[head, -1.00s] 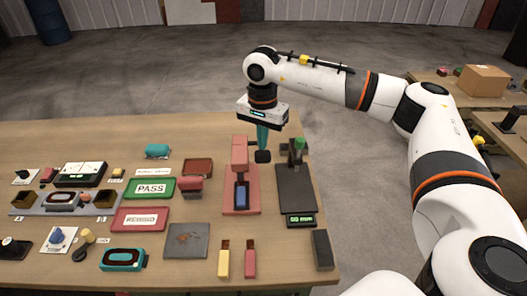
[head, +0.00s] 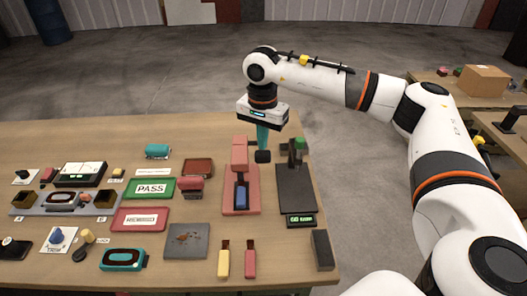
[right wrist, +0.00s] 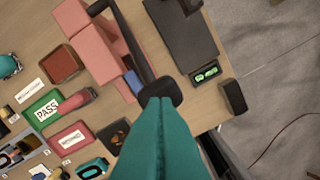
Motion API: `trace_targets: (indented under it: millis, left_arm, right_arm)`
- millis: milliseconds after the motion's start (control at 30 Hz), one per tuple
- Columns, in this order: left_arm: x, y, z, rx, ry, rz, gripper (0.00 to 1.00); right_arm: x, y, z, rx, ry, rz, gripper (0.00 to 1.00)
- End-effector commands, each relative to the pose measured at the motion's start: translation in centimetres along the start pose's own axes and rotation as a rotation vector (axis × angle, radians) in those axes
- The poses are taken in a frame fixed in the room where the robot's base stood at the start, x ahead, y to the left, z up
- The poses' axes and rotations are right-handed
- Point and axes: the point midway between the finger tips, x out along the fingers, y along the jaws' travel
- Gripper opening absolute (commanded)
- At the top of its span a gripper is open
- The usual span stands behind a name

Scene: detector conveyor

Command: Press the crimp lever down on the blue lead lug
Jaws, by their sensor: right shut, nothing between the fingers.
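The pink crimp press (head: 228,207) stands right of the table's middle, with a pink upright block (head: 239,155) at its back. The blue lead lug (head: 241,199) lies on its bed; part of it shows in the right wrist view (right wrist: 133,84). A dark bar (right wrist: 128,42) runs beside the press in the right wrist view; I take it for the crimp lever, but cannot tell its exact height. My right gripper (head: 262,156) is shut and empty, pointing down just right of the press's back. Its fingertips (right wrist: 160,92) overlap the bar's end; contact is unclear. My left gripper is out of view.
A dark gauge with a green display (head: 300,220) stands close to the right of the press. A dark block (head: 321,250) lies near the right table edge. The green PASS tray (head: 150,188) and red tray (head: 140,219) lie left.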

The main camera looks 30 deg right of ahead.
Motion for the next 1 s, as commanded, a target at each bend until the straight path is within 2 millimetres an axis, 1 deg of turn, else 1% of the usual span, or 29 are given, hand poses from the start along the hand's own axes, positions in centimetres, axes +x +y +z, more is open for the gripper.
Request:
trace_targets:
  millis: [367, 1000]
  left_arm:
    - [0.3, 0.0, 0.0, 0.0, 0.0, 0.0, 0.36]
    - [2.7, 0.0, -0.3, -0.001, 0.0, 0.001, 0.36]
  right_arm:
    - [0.3, 0.0, 0.0, 0.0, 0.0, 0.0, 0.0]
    - [3.6, 0.0, 0.1, 0.001, -0.001, -0.001, 0.0]
